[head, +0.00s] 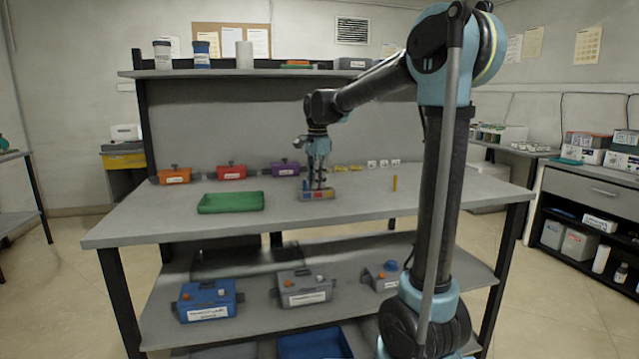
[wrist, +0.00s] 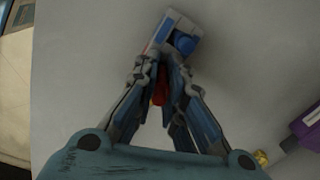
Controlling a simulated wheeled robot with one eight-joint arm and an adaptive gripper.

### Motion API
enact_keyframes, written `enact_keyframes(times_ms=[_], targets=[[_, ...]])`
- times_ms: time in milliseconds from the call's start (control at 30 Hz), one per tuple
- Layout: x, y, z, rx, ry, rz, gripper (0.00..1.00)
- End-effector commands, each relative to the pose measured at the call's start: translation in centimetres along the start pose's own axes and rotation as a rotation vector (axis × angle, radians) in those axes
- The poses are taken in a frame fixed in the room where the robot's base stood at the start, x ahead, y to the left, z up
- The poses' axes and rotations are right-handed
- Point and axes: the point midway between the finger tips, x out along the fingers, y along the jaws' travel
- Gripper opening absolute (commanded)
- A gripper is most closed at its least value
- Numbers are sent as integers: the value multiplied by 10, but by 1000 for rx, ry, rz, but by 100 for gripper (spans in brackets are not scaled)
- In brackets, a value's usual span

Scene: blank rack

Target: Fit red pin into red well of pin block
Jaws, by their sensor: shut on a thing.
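The pin block (head: 331,195) is a small grey block with coloured parts on the table, under my gripper (head: 318,186). In the wrist view the block (wrist: 191,28) lies just beyond the fingertips, with a blue part on its top. My gripper (wrist: 161,62) points down and is shut on the red pin (wrist: 159,88), which shows as a red patch between the fingers. The fingers hide the pin's lower end and part of the block. The red well is not clear, and I cannot tell whether the pin is inside it.
A green tray (head: 231,203) lies to the left. Orange (head: 174,177), red (head: 231,172) and purple (head: 285,169) boxes line the table's back. The front of the table is clear.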

Motion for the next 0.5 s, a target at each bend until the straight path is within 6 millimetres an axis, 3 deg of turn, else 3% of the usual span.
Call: enact_keyframes(times_ms=[33, 100, 133, 500], targets=[[1, 0, 0, 0, 1, -1, 12], [1, 0, 0, 0, 1, -1, 28], [1, 0, 0, 0, 1, -1, 31], [-2, 0, 0, 0, 1, -1, 31]])
